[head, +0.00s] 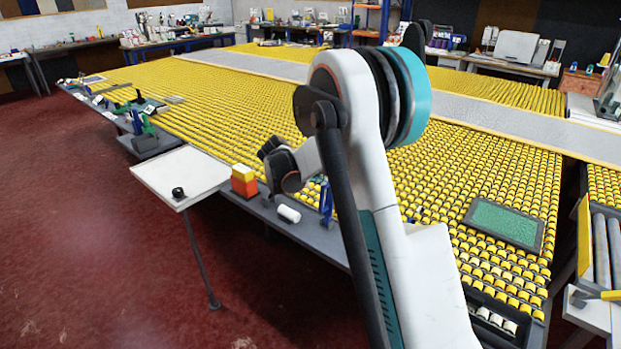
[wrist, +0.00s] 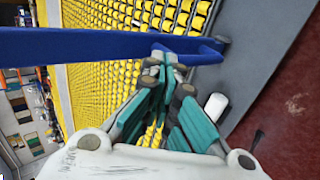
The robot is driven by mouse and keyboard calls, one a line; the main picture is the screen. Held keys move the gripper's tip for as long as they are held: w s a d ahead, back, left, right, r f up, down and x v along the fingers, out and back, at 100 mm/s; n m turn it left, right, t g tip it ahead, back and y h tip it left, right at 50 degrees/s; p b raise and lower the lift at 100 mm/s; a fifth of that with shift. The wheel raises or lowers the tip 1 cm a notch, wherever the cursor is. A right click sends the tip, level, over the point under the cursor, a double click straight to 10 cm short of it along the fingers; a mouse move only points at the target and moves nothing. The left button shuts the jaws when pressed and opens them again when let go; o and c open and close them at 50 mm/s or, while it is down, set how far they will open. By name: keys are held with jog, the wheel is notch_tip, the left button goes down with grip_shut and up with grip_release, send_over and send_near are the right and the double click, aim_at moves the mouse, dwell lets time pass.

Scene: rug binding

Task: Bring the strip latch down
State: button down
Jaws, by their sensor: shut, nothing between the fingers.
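A long blue bar (wrist: 80,46), which looks like the strip latch, crosses the upper part of the wrist view. It has a shorter blue piece beside its right end, over the grey table edge. In the head view a small blue upright part (head: 326,198) shows just left of my arm; the rest is hidden by the arm. My gripper (wrist: 170,66) has its teal fingers closed with nothing between them. Its tips are right at the blue bar in the picture; I cannot tell whether they touch it. The head view does not show the fingertips.
Yellow rollers (head: 480,170) cover the big table. A white side table (head: 180,172) stands left. A green-topped tray (head: 505,222) lies right. Red floor is clear at front left.

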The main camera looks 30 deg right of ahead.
jog(key=d, duration=0.1)
jog(key=w+d, duration=0.1)
jog(key=d, duration=0.1)
jog(key=shift+w+d+f+b, duration=0.15)
jog(key=shift+w+d+b, duration=0.05)
jog(key=shift+d+b, duration=0.1)
